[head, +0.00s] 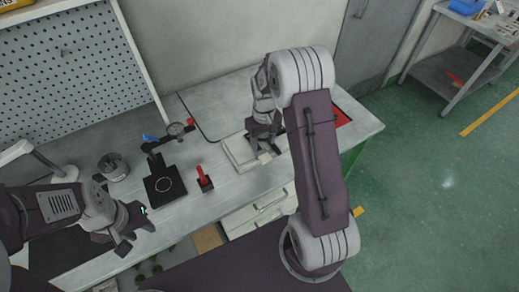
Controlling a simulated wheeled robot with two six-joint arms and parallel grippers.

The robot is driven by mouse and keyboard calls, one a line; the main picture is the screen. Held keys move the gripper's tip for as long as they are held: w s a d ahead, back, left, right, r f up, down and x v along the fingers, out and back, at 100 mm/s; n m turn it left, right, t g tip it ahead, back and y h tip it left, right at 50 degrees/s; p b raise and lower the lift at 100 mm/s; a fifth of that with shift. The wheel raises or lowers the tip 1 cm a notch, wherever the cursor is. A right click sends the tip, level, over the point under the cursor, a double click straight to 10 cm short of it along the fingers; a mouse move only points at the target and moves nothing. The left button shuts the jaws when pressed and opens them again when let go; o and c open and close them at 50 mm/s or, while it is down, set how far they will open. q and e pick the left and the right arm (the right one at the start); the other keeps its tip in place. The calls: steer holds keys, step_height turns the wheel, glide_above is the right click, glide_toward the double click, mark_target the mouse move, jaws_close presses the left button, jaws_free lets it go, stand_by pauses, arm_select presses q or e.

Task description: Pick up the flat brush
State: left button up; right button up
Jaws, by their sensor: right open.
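I cannot clearly make out the flat brush. A small pale piece (264,157) shows at the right gripper's tips, too small to identify. My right gripper (263,146) is open and points down over a white slab-like block (238,153) on the bench. Its fingertips are close to the block's right side; I cannot tell whether they touch anything. My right arm hides part of the bench behind it. My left gripper (138,238) is open and empty over the bench's front edge at the left, away from the block.
The bench (215,220) carries a black plate with a gauge stand (165,187), a red-handled tool in a dark holder (203,179), and a metal cup (113,167). A red mat (342,118) lies at the right end. A pegboard (70,80) stands behind.

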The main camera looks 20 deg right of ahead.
mark_target(262, 153)
steer(key=f, duration=0.4)
steer(key=shift+s+a, duration=0.35)
steer(key=shift+a, duration=0.05)
steer(key=shift+w+d+f, duration=0.15)
steer(key=shift+f, duration=0.2)
steer(key=shift+r, duration=0.1)
steer(key=c, duration=1.1)
steer(key=shift+r, duration=0.55)
steer(key=shift+c, duration=0.2)
step_height(262, 153, up, 3)
steer(key=s+r, duration=0.7)
steer(key=s, duration=0.4)
steer(key=shift+s+d+b, duration=0.3)
steer(key=shift+s+b, duration=0.05)
steer(key=shift+s, duration=0.05)
